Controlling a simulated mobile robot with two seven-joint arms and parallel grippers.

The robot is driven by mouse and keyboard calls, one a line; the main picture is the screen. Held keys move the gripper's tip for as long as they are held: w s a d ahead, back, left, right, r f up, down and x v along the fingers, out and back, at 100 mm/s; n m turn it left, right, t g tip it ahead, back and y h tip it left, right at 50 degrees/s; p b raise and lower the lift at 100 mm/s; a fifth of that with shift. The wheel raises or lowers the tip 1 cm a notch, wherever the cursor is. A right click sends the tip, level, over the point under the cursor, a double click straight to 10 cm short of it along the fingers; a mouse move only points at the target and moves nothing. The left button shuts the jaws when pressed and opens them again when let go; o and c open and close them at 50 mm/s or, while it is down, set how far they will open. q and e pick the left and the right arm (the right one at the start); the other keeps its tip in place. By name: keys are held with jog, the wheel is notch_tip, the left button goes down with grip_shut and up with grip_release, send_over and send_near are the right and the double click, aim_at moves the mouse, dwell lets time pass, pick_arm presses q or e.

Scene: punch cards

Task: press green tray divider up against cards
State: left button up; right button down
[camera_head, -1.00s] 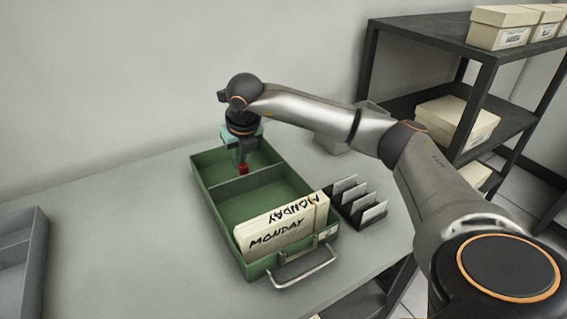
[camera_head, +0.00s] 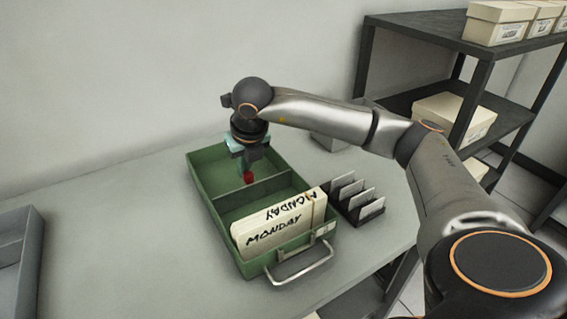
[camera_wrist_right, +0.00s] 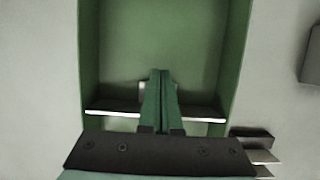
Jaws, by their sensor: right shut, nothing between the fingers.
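The green tray (camera_head: 203,188) sits on the table in the head view. Its green divider (camera_head: 268,186) crosses the tray between the back wall and the cards. The block of cream cards (camera_head: 272,228), marked MONDAY, stands at the front end, with a gap between it and the divider. My right gripper (camera_head: 248,178) points down into the tray at the divider's back side, with red at its tip; contact is unclear. In the right wrist view its fingers (camera_wrist_right: 160,74) are shut together and empty, overlapping the divider's pale top edge (camera_wrist_right: 187,112). My left gripper is out of view.
A metal handle (camera_head: 303,268) sticks out from the tray's front. A dark rack of upright cards (camera_head: 358,199) stands right of the tray. A grey bin (camera_head: 22,262) is at the left, with clear table between. Dark shelves (camera_head: 440,40) with boxes stand at the right.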

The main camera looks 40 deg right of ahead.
jog(key=shift+s+a+b, duration=0.5)
jog(key=shift+s, duration=1.6)
jog(key=shift+s+a+b, duration=0.5)
jog(key=shift+s+b, duration=0.05)
jog(key=shift+s, duration=1.5)
jog(key=shift+s+a+b, duration=0.5)
jog(key=shift+s, duration=1.6)
jog(key=shift+f+b, duration=0.1)
jog(key=shift+b, duration=0.2)
jog(key=shift+w, duration=0.1)
jog(key=shift+r, duration=0.25)
jog(key=shift+r+p, duration=0.4)
jog(key=shift+p+v, duration=2.6)
jog(key=shift+v, duration=1.4)
